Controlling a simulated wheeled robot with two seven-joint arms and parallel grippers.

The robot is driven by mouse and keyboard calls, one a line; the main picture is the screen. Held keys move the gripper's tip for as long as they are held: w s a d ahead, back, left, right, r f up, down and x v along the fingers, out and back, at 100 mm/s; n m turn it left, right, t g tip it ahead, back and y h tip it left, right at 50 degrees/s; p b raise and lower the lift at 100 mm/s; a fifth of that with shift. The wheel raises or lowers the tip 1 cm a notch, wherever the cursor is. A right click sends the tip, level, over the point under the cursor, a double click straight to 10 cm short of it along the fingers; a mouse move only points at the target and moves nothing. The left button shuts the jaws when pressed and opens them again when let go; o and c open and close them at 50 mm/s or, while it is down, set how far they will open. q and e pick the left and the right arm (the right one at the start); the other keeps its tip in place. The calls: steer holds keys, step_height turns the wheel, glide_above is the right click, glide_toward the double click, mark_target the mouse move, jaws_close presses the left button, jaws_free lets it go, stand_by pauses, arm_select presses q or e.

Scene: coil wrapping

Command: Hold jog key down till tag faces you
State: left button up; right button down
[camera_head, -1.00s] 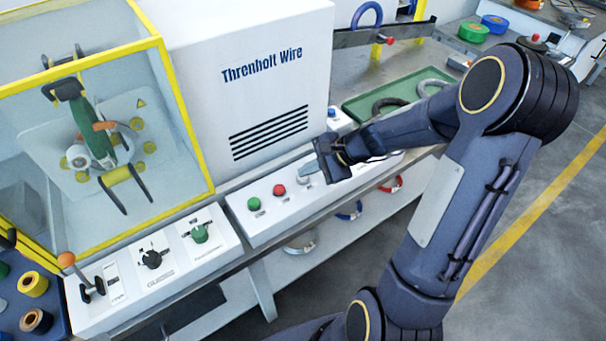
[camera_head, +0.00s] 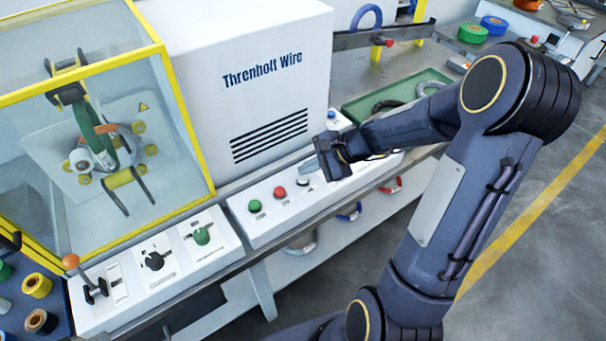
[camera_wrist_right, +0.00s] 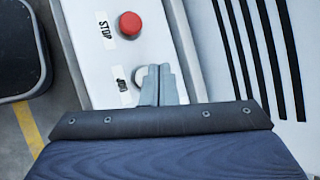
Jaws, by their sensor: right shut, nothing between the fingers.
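The jog key is a pale round button (camera_wrist_right: 143,76) beside a label that seems to read JOG; it also shows on the white panel in the head view (camera_head: 304,181). My right gripper (camera_wrist_right: 160,72) is shut and empty, its fingertips over the key's edge and partly covering it. It also shows in the head view (camera_head: 309,167). I cannot tell whether it touches or presses the key. I cannot make out a tag. My left gripper is not in view.
A red stop button (camera_wrist_right: 130,24) and a green button (camera_head: 255,206) sit on the same panel. The white machine housing (camera_head: 240,95) rises behind it. A yellow-framed guard (camera_head: 185,110) encloses the ring. A green tray (camera_head: 352,108) lies farther right.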

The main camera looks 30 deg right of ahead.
mark_target(308, 179)
steer(key=shift+r, duration=0.15)
step_height(308, 179, up, 5)
steer(key=p, duration=0.4)
stand_by(0.4)
steer(key=s+a+r+n, duration=0.6)
steer(key=s+r+n, duration=0.1)
steer(key=s+r, duration=0.1)
steer(key=s+a+n+h, duration=0.2)
steer(key=s+n, duration=0.7)
steer(key=s, duration=0.4)
steer(key=shift+s+a+r+g+h, duration=0.15)
steer(key=shift+s+r+g+h, duration=0.1)
steer(key=shift+g+h, duration=0.15)
